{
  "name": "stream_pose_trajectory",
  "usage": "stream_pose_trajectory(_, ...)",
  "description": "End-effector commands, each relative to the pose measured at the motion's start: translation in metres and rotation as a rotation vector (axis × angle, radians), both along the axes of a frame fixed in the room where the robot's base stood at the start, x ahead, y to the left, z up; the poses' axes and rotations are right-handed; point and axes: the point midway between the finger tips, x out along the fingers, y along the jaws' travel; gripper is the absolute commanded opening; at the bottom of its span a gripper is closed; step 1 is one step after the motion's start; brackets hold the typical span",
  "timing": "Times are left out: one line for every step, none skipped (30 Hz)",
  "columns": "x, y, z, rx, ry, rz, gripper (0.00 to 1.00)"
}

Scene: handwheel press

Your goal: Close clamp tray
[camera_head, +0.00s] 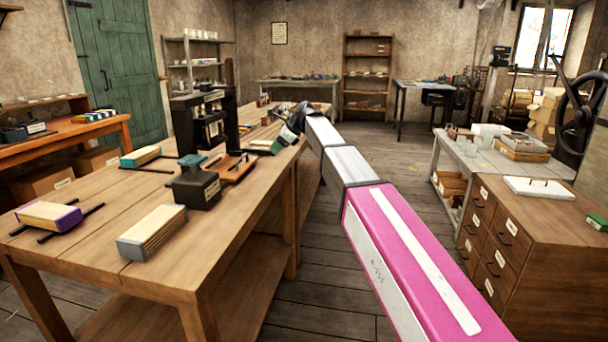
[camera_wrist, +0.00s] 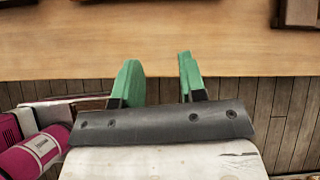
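An orange-brown wooden tray (camera_head: 226,172) with dark tool-like pieces on it lies on the long workbench, right of a black upright press frame (camera_head: 182,128). It may be the clamp tray; its clamp and whether it is open cannot be made out. My gripper (camera_head: 284,140) is at the bench's right edge, right of the tray and apart from it. In the wrist view my gripper (camera_wrist: 158,68) has two green fingers spread apart with nothing between them. The fingers point over the bench edge. Parts of dark brown wooden pieces show at that view's top right (camera_wrist: 298,12).
Open floor lies between bench and cabinet.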

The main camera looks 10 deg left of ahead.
Motion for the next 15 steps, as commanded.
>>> stream_pose_trajectory(-0.001, -0.006, -0.002, 0.02, 0.027, -0.04, 0.38)
stream_pose_trajectory(-0.001, -0.009, -0.003, 0.032, 0.046, -0.062, 0.38)
stream_pose_trajectory(-0.001, -0.012, -0.004, 0.047, 0.07, -0.093, 0.38)
stream_pose_trajectory(-0.001, -0.014, -0.005, 0.059, 0.087, -0.115, 0.38)
stream_pose_trajectory(0.0, -0.011, -0.007, 0.063, 0.094, -0.123, 0.38)
stream_pose_trajectory(0.001, -0.005, -0.011, 0.062, 0.092, -0.119, 0.38)
stream_pose_trajectory(0.001, -0.002, -0.015, 0.061, 0.093, -0.119, 0.38)
stream_pose_trajectory(0.002, 0.001, -0.018, 0.06, 0.092, -0.118, 0.38)
stream_pose_trajectory(0.002, 0.005, -0.022, 0.06, 0.092, -0.118, 0.38)
stream_pose_trajectory(0.003, 0.008, -0.025, 0.06, 0.092, -0.118, 0.38)
stream_pose_trajectory(0.003, 0.012, -0.028, 0.06, 0.091, -0.117, 0.38)
stream_pose_trajectory(0.003, 0.016, -0.032, 0.06, 0.09, -0.116, 0.38)
stream_pose_trajectory(0.003, 0.02, -0.036, 0.059, 0.09, -0.116, 0.38)
stream_pose_trajectory(0.003, 0.023, -0.04, 0.059, 0.091, -0.115, 0.38)
stream_pose_trajectory(0.004, 0.028, -0.045, 0.059, 0.091, -0.115, 0.38)
